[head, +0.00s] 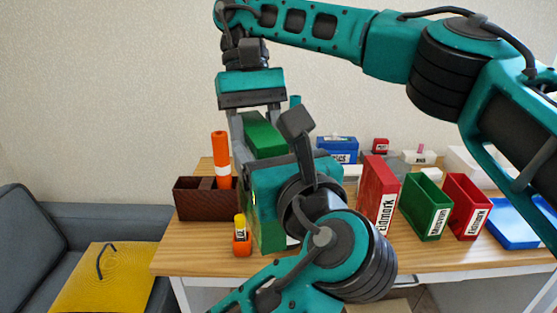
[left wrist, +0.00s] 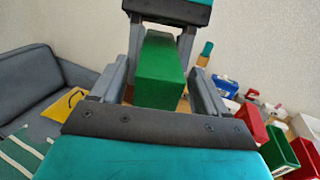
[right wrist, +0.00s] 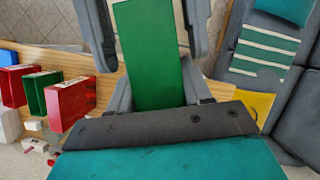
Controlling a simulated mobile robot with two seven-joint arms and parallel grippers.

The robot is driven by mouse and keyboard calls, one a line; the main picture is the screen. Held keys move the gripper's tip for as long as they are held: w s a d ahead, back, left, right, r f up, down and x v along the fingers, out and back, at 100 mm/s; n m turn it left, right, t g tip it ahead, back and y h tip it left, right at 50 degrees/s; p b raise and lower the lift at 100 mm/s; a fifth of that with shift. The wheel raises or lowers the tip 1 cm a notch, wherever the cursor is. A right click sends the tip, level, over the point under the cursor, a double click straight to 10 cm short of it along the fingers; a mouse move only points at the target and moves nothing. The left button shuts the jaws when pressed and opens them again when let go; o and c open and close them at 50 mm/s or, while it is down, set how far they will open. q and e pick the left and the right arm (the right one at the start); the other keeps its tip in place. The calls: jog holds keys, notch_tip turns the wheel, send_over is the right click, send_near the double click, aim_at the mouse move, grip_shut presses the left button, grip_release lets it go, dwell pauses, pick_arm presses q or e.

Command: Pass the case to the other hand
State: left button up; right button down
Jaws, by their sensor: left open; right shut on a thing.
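The green case (head: 265,135) is held between my two grippers, which face each other, the right one above and the left one below. My right gripper (head: 257,122) comes down from the top and is shut on the case. My left gripper (head: 268,157) points up from below, open, with its fingers on either side of the case. In the left wrist view the case (left wrist: 160,72) stands between the open fingers, with the right gripper beyond it. In the right wrist view the case (right wrist: 150,55) extends away from the right gripper. Contact with the left fingers is unclear.
A grey sofa (head: 25,240) is at left.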

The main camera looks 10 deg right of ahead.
pick_arm(q)
jog(key=c, duration=1.2)
jog(key=shift+c, duration=0.3)
pick_arm(e)
jog(key=shift+c, duration=2)
grip_release()
